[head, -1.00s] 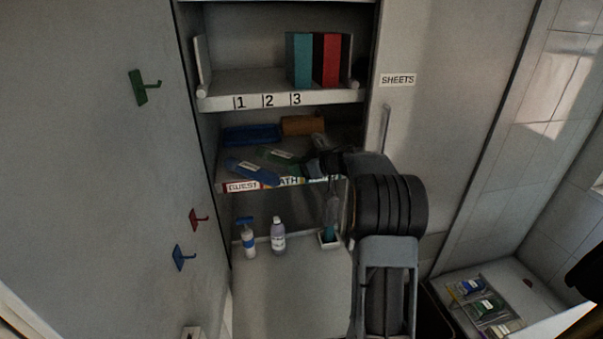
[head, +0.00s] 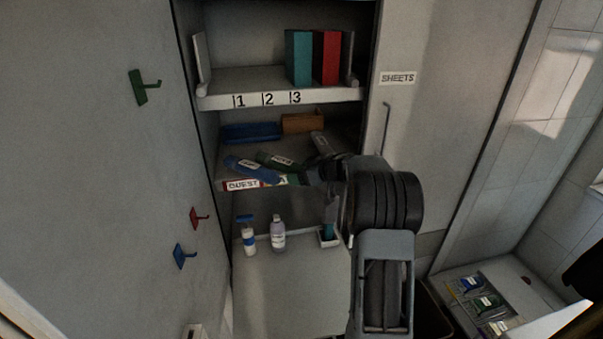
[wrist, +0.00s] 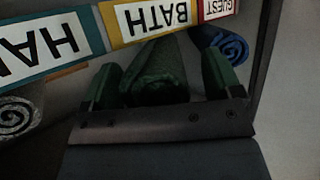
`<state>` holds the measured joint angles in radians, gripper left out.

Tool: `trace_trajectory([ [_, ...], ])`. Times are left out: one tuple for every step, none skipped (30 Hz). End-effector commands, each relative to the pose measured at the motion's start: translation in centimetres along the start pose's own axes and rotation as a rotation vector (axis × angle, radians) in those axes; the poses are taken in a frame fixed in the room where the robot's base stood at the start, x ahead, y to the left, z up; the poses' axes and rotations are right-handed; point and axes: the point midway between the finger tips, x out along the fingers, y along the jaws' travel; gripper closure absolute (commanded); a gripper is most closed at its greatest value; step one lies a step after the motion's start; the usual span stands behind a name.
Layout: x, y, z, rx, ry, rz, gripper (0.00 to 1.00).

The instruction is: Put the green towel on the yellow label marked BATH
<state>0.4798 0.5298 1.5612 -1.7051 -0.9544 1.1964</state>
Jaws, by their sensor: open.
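The rolled green towel (head: 277,160) lies on the middle shelf, behind the label strip. In the wrist view the green towel (wrist: 156,75) is between the two fingers of my gripper (wrist: 160,66), with a gap at its right side. My gripper (head: 310,177) is open at the shelf's front edge in the head view, its fingers hard to make out. The yellow BATH label (wrist: 154,20) appears upside down on the shelf edge in the wrist view, just above the towel. My gripper covers most of it in the head view.
A blue towel (head: 248,168) lies left of the green one, behind the red GUEST label (head: 241,185). A grey towel (head: 321,143) lies to the right. A blue tray (head: 251,133) and a brown box (head: 302,123) stand behind. Bottles (head: 278,232) stand below.

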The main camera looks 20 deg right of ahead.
Motion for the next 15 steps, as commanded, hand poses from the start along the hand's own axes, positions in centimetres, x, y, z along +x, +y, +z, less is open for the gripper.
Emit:
trace_trajectory([
  [0.0, 0.0, 0.0, 0.0, 0.0, 0.0, 0.16],
  [0.0, 0.0, 0.0, 0.0, 0.0, 0.0, 0.16],
  [0.0, 0.0, 0.0, 0.0, 0.0, 0.0, 0.16],
  [0.0, 0.0, 0.0, 0.0, 0.0, 0.0, 0.16],
  [0.0, 0.0, -0.1, 0.0, 0.0, 0.0, 0.16],
  [-0.1, 0.0, -0.1, -0.001, 0.0, 0.0, 0.16],
  [-0.1, 0.0, -0.3, -0.001, 0.001, 0.0, 0.16],
  [-0.2, 0.0, -0.5, -0.002, 0.001, 0.001, 0.16],
  [-0.5, 0.1, -0.4, -0.002, 0.001, 0.002, 0.16],
  [-0.9, 0.1, -0.3, -0.002, 0.001, 0.003, 0.16],
  [-1.3, 0.1, -0.3, -0.002, 0.001, 0.003, 0.16],
  [-1.9, 0.1, -0.3, -0.003, 0.001, 0.003, 0.16],
  [-2.5, 0.1, -0.3, -0.003, 0.002, 0.004, 0.16],
  [-3.1, 0.1, -0.2, -0.001, 0.001, 0.005, 0.16],
  [-3.9, 0.1, -0.2, -0.001, 0.002, 0.005, 0.16],
])
